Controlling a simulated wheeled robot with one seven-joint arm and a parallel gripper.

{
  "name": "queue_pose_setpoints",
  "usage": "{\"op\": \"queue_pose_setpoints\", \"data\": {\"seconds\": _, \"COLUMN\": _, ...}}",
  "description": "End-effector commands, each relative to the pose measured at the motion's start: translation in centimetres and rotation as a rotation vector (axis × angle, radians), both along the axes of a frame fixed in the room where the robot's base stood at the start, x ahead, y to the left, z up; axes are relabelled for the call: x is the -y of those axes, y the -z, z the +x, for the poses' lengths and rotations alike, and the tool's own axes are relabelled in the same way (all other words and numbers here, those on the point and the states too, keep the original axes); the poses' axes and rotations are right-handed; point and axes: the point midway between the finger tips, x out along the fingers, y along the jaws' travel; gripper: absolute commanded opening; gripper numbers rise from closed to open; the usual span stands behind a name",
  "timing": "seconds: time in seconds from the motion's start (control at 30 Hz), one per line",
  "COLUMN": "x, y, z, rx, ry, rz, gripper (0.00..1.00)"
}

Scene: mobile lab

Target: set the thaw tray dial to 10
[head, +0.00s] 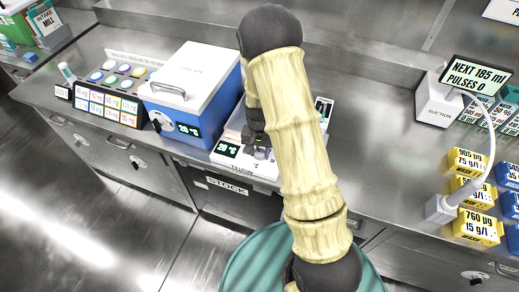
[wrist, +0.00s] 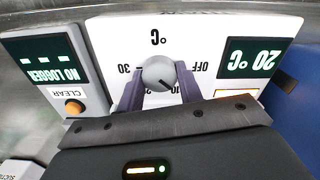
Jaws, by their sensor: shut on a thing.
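The thaw tray (head: 245,170) is a white unit on the steel counter, with a small dark display (head: 227,149) at its front. In the wrist view its face appears upside down and its display (wrist: 249,57) reads 20 °C. The round grey dial (wrist: 157,70) sits mid-face, with 30 to its left and OFF to its right. Its dark pointer line slants to the lower right in this view. The lower scale marks are partly hidden, so the exact setting is unclear. My gripper (wrist: 159,78) is shut on the dial, one finger on each side; my gripper (head: 258,150) is partly hidden in the head view.
A blue-and-white box (head: 188,90) with its own 20 °C display stands left of the tray. A panel (wrist: 55,62) reading NO LOGGER has an orange CLEAR button (wrist: 73,107). A suction unit (head: 437,105) stands to the right, beyond bare counter.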

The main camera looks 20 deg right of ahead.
Motion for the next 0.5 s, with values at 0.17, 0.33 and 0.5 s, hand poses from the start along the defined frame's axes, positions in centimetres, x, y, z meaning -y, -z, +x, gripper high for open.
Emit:
{"op": "queue_pose_setpoints", "data": {"seconds": 0.17, "x": -0.02, "y": -0.14, "z": 0.03, "rx": 0.001, "ry": 0.128, "rz": -0.001, "gripper": 0.13}}
{"op": "queue_pose_setpoints", "data": {"seconds": 0.33, "x": -0.01, "y": -0.13, "z": 0.05, "rx": 0.002, "ry": 0.212, "rz": 0.0, "gripper": 0.13}}
{"op": "queue_pose_setpoints", "data": {"seconds": 0.5, "x": 0.02, "y": -0.11, "z": 0.07, "rx": 0.003, "ry": 0.255, "rz": -0.001, "gripper": 0.13}}
